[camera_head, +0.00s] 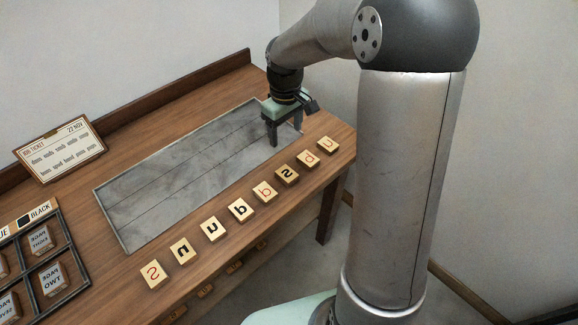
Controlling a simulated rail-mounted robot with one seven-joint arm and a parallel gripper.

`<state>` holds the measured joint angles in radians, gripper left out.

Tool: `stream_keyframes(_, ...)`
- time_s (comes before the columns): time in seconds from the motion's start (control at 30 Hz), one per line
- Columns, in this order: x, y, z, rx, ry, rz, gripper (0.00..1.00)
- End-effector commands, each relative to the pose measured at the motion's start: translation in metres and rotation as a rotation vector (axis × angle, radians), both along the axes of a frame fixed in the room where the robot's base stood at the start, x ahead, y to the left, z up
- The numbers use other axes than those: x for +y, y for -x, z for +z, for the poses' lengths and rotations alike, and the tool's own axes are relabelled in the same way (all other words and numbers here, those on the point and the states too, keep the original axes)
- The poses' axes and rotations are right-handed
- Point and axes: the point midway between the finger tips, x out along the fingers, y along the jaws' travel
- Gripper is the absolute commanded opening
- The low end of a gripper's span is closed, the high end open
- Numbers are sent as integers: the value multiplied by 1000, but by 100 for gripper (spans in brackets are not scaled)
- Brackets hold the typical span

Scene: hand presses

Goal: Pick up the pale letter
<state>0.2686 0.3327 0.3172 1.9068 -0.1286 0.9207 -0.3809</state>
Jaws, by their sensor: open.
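Several pale wooden letter tiles stand in a slanting row along the front of the wooden table. From near left to far right they include a red "S" tile (152,274), a black "n" tile (183,251), a black "u" tile (213,229), a black "q"-like tile (240,209), a red one (264,192), a black "s" tile (287,176), a red one (308,159) and a reddish "u"-like tile (327,146). I cannot tell which letter is meant as pale. My gripper (285,131) is open, empty, pointing down over the grey slab's far right end.
The grey ruled slab (160,185) fills the table's middle. A job ticket card (62,148) stands at back left. A dark divided frame with page blocks (73,285) lies at front left. More tiles show below the table's front edge (234,267).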

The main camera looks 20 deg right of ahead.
Motion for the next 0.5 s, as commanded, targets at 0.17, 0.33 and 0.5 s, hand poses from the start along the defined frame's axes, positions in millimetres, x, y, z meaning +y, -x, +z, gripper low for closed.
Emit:
stream_keyframes(0.17, 0, 2, -39, 8, -2, 0, 66)
stream_keyframes(0.33, 1, 2, -75, 6, -1, -1, 66)
stream_keyframes(0.5, 1, 2, -99, 4, 0, -1, 66)
